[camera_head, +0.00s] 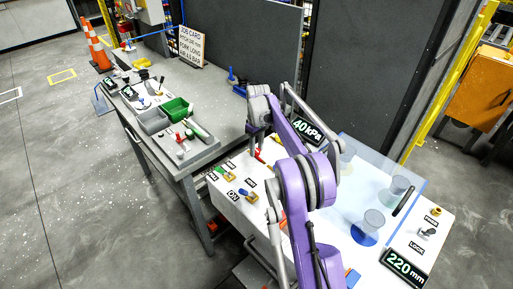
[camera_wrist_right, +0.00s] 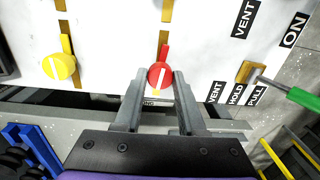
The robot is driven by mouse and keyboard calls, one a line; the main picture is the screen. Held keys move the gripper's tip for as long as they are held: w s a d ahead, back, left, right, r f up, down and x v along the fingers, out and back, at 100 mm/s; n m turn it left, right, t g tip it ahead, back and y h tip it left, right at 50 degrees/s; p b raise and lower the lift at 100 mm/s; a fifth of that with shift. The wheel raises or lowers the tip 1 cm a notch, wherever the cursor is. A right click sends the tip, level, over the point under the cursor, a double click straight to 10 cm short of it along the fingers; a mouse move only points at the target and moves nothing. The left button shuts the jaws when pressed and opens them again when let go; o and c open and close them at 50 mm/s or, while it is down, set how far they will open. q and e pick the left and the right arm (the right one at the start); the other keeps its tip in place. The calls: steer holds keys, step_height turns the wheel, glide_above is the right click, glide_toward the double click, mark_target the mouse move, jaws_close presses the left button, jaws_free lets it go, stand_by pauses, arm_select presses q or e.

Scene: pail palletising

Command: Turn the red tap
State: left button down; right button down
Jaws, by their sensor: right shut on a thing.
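The red tap (camera_wrist_right: 160,73) has a round red knob with a pale line across its face and a red bar behind it. It sits on the white panel (camera_wrist_right: 110,50). In the right wrist view my right gripper (camera_wrist_right: 161,84) has one finger on each side of the knob, shut on it. In the head view the red tap (camera_head: 259,156) shows only as a small red patch by my arm, and the gripper there is mostly hidden. My left gripper is not in view.
A yellow tap (camera_wrist_right: 60,66) is left of the red one. A green-handled valve (camera_wrist_right: 301,97) is at the right, by VENT, HOLD and PULL labels. A display (camera_head: 308,130) reads 40 kPa; another (camera_head: 404,267) reads 220 mm. Trays (camera_head: 152,121) lie on the grey bench.

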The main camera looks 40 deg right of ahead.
mark_target(257, 149)
steer(key=shift+n, duration=0.6)
steer(key=shift+c, duration=2.4)
jaws_free()
steer(key=shift+r, duration=0.1)
step_height(257, 149, up, 11)
steer(key=p, duration=0.1)
steer(key=shift+d+f, duration=0.2)
steer(key=shift+a, duration=0.1)
